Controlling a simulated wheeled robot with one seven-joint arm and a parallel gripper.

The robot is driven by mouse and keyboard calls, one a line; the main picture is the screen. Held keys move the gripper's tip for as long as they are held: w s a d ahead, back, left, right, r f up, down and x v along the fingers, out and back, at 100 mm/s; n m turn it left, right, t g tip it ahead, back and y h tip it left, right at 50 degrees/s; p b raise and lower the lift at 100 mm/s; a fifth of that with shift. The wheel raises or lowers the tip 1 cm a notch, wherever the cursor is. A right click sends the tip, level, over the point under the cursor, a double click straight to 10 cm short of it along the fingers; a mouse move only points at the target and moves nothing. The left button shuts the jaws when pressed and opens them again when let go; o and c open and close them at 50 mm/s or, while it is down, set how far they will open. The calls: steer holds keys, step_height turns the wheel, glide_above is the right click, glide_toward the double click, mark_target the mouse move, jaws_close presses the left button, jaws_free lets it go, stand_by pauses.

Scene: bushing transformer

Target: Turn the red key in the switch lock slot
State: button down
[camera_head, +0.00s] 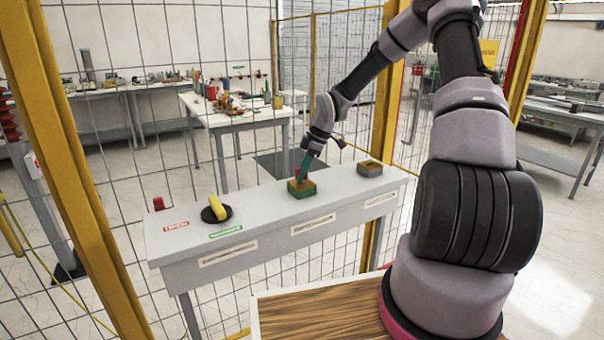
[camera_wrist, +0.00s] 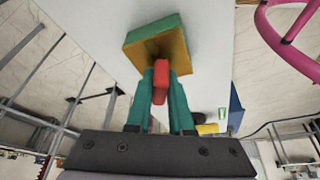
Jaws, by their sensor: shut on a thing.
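The red key (camera_wrist: 160,84) is between the green fingers of my gripper (camera_wrist: 161,92), which is shut on it. The key's far end meets the yellow face of the switch lock block (camera_wrist: 155,47), which has green sides. The slot itself is hidden behind the key and fingertips. In the head view, the block (camera_head: 301,188) sits on the middle of the grey bench (camera_head: 262,203). My gripper (camera_head: 304,168) reaches down to it from above, slightly tilted.
On the bench, a yellow handle on a black disc (camera_head: 216,211) stands to the left and a grey-and-brown block (camera_head: 370,168) to the right. A small red object (camera_head: 158,203) is at the bench's left end. Wire mesh fencing (camera_head: 330,90) rises behind the bench.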

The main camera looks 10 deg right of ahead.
steer(key=n+g, duration=0.2)
steer(key=n, duration=0.3)
steer(key=c, duration=0.7)
jaws_free()
steer(key=shift+n, duration=0.3)
steer(key=shift+r, duration=0.1)
